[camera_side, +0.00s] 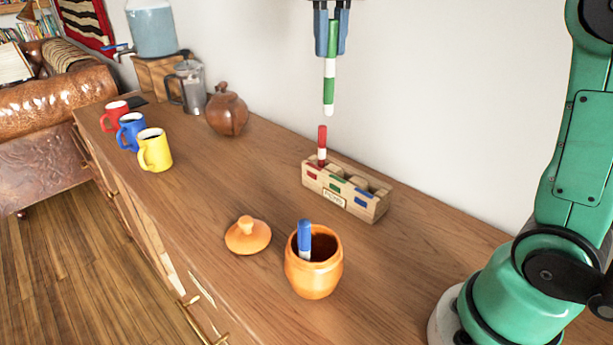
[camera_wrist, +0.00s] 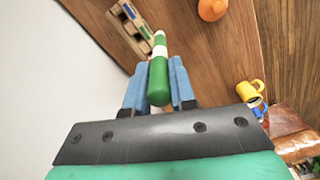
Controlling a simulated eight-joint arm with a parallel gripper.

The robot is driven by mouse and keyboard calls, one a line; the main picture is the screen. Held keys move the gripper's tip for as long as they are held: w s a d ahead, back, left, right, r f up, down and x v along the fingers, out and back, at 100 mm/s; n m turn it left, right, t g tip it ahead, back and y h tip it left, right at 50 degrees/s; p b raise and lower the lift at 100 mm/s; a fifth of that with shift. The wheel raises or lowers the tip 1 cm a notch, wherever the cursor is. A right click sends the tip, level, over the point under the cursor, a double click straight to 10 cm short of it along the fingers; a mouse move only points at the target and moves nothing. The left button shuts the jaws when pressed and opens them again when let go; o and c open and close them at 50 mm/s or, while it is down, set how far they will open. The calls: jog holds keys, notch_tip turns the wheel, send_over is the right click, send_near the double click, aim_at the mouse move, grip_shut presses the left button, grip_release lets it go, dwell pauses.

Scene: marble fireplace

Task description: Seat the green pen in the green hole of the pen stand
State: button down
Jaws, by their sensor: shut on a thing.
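My gripper (camera_side: 331,42) is shut on the green pen (camera_side: 329,80), which has a white band and a white lower tip. It holds the pen upright in the air, above the pen stand and apart from it. In the wrist view the green pen (camera_wrist: 159,75) sits between the blue fingers (camera_wrist: 158,88). The wooden pen stand (camera_side: 346,192) has red, green and blue markings. A red pen (camera_side: 322,143) stands in its red hole. The green-marked hole's opening is hard to make out. The stand shows in part in the wrist view (camera_wrist: 127,30).
An orange pot (camera_side: 313,277) with a blue pen (camera_side: 304,238) in it stands in front of the stand. Its lid (camera_side: 247,238) lies beside it. Mugs, a brown jar (camera_side: 227,112) and a glass press (camera_side: 190,88) are farther left. The white wall is behind.

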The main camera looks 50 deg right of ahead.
send_over(344, 185)
jog(key=w+d, duration=0.2)
jog(key=d, duration=0.1)
jog(key=f, duration=0.1)
notch_tip(344, 185, down, 19)
jog(key=shift+f, duration=0.2)
jog(key=shift+w, duration=0.1)
jog(key=c, duration=0.7)
grip_release()
jog(key=shift+f, duration=0.15)
